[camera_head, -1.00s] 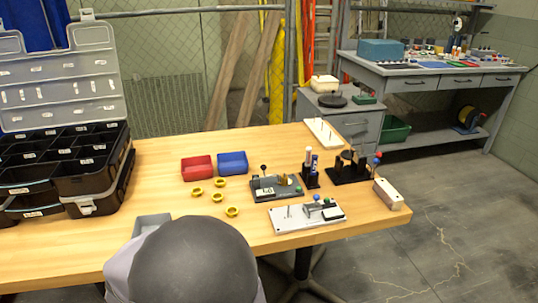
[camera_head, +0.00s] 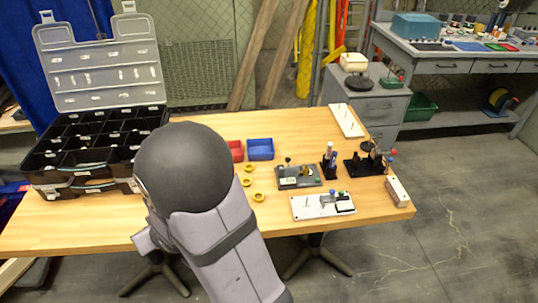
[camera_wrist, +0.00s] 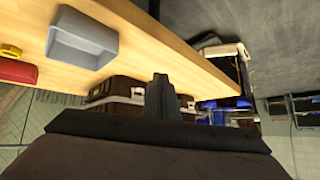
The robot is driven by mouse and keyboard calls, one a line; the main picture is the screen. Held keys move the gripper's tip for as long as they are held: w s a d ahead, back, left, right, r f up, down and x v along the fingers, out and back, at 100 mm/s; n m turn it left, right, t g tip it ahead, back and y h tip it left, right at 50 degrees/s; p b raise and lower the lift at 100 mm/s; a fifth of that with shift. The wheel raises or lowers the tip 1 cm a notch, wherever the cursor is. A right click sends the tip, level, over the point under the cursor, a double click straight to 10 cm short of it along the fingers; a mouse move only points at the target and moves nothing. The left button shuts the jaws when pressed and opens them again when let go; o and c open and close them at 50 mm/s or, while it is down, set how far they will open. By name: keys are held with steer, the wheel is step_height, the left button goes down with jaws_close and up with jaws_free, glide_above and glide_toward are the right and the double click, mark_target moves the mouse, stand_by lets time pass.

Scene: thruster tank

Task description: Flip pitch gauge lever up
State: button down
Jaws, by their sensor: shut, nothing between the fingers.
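A dark grey gauge unit (camera_head: 299,178) lies on the wooden table, right of centre in the head view. A short lever with a black knob (camera_head: 288,160) stands up at its left side. I cannot tell for certain that this is the pitch gauge lever, and its exact tilt is too small to read. My gripper (camera_wrist: 161,94) shows in the wrist view, with its fingers together and empty. It is clear of the gauge unit, which is not in the wrist view. In the head view my arm hides the gripper.
A white board with small fittings (camera_head: 323,206) lies just in front of the gauge unit. Black holders (camera_head: 329,170) stand right of it. Yellow rings (camera_head: 258,197) and a blue bin (camera_head: 260,149) lie left. A grey bin (camera_wrist: 83,38) and black organizer (camera_wrist: 120,88) show in the wrist view.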

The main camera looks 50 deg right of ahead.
steer(key=d+r+m+t+h+p, duration=0.1)
steer(key=d+r+m+h, duration=0.3)
steer(key=d+m, duration=0.45)
steer(key=d+r+m+t+h+p, duration=0.2)
steer(key=d+r+m+h, duration=0.3)
steer(key=d, duration=0.6)
steer(key=s+d+f+m+g+h+b, duration=0.2)
steer(key=s+d+f+m, duration=0.1)
steer(key=s+d+m, duration=0.2)
steer(key=s+d+f+m+g+h+b, duration=0.2)
steer(key=s+d+f+m+g+h, duration=0.1)
steer(key=s+d+m, duration=0.2)
steer(key=s+d+f+m+g+h+b, duration=0.2)
steer(key=s+d+m, duration=0.4)
steer(key=s, duration=0.5)
steer(key=shift+f+m+g, duration=0.3)
steer(key=shift+f+m, duration=0.25)
steer(key=shift+m, duration=0.4)
steer(key=shift+s+d+f+m+h+b, duration=0.1)
steer(key=shift+s+d+m+h+b, duration=0.1)
steer(key=shift+s+m+h+b, duration=0.25)
steer(key=shift+s, duration=0.1)
steer(key=shift+d+f+b, duration=0.15)
steer(key=shift+b, duration=0.2)
